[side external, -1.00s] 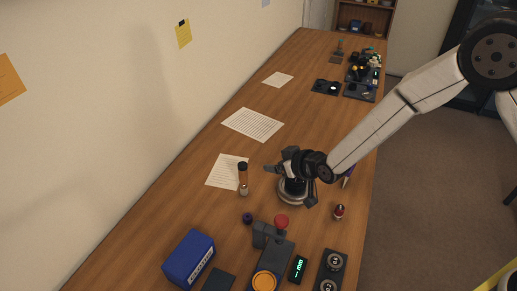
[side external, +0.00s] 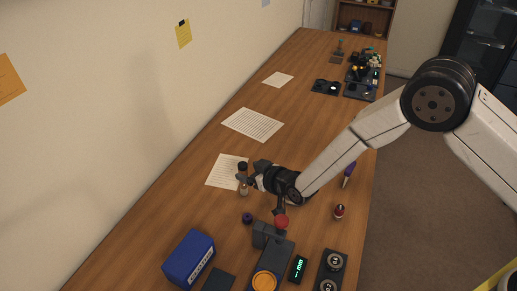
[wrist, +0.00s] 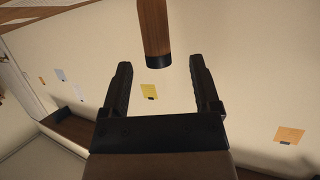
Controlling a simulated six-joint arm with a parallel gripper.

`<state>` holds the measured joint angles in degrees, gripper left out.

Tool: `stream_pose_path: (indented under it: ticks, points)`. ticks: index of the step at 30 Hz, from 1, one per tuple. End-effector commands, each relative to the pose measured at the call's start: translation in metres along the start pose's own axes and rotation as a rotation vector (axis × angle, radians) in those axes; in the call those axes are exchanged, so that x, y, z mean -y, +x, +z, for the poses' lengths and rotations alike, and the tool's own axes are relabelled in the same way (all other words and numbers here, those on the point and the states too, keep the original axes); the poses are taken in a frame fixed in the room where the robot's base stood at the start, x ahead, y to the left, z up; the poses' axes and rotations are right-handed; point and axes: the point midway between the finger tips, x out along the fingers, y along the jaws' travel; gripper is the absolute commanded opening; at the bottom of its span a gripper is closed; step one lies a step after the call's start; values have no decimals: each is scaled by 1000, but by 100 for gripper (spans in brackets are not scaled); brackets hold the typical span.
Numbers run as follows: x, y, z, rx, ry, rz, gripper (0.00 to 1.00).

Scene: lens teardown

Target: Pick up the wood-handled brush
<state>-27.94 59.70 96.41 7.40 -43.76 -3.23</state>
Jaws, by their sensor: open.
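The wood-handled brush (side external: 243,189) stands upright near the lower end of a printed sheet, with a dark cap on top and a pale lower end. My gripper (side external: 259,192) is just to its right in the side external view, and one finger partly covers the brush. In the wrist view, a brown wooden handle with a black end (wrist: 153,32) comes in from the top edge. Nothing is held. I cannot tell whether a finger touches the brush.
A small dark cap (side external: 247,218) and a red-topped device (side external: 270,245) are close below my gripper. A blue box (side external: 188,258) is lower left. A red-and-white bottle (side external: 340,211) and a purple pen-like tool (side external: 348,173) are right.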

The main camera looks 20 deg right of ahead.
Motion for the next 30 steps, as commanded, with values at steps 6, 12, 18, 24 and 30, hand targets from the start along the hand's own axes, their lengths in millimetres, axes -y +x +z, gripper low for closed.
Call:
stream_pose_path:
  ticks: [6,12,18,24,30]
  points:
    - [0,6,0,0,0,0,79]
    - [0,8,0,1,0,0,79]
    - [-1,18,-1,-1,0,1,79]
    - [-3,35,-1,0,0,1,79]
    - [-3,51,-1,0,0,1,79]
